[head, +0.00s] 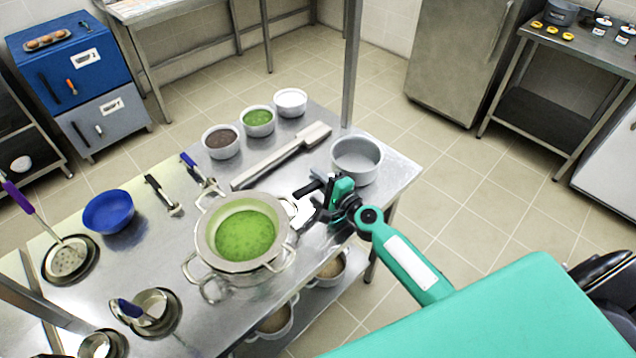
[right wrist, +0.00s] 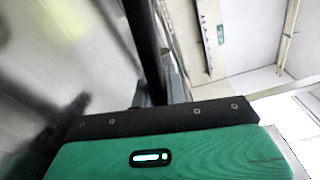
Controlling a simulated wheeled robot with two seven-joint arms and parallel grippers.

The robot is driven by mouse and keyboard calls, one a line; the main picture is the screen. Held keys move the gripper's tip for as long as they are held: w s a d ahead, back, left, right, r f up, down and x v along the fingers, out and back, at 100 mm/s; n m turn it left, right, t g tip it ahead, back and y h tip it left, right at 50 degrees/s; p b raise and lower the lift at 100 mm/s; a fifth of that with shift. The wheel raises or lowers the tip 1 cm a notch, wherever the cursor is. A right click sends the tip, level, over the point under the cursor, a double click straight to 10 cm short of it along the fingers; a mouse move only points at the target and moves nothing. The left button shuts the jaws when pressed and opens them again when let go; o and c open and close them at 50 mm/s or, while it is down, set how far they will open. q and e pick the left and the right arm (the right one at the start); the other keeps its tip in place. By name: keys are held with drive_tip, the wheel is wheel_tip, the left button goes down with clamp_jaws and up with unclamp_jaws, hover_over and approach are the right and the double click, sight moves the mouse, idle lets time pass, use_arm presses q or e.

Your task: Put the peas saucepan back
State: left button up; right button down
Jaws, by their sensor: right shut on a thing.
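The saucepan (head: 357,160) is a grey metal pan by the right edge of the steel table, upright, with a pale inside where I see no peas. My right gripper (head: 314,198), with its teal arm, is to its lower left and shut on what looks like its black handle. In the right wrist view a dark bar (right wrist: 145,45) runs up from between the fingers (right wrist: 158,92). I cannot tell whether the pan touches the table. A large pot with a wide-rimmed strainer (head: 207,238) holds green peas or soup (head: 245,235). My left gripper is not in view.
Three small containers (head: 221,141) stand along the table's back edge, beside a long metal tool (head: 282,155). A blue bowl (head: 108,211), ladles and a skimmer (head: 70,258) are on the left. Pots (head: 275,322) sit on the lower shelf. A table post (head: 351,65) rises behind the saucepan.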

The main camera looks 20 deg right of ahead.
idle(0.3)
drive_tip(key=c, duration=1.9)
unclamp_jaws()
drive_tip(key=shift+f, duration=0.2)
drive_tip(key=o, duration=0.5)
drive_tip(key=shift+r, duration=0.1)
drive_tip(key=shift+c, duration=0.2)
drive_tip(key=shift+r, duration=0.25)
drive_tip(key=b+v, duration=0.2)
drive_tip(key=v, duration=0.8)
drive_tip(key=shift+s+f, duration=0.2)
drive_tip(key=shift+s, duration=0.15)
drive_tip(key=shift+s+d+r+b, duration=0.1)
drive_tip(key=shift+s+b, duration=0.1)
drive_tip(key=shift+s, duration=0.15)
drive_tip(key=shift+s+d+r+b, duration=0.1)
drive_tip(key=shift+s+d+b, duration=0.1)
drive_tip(key=shift+s, duration=0.15)
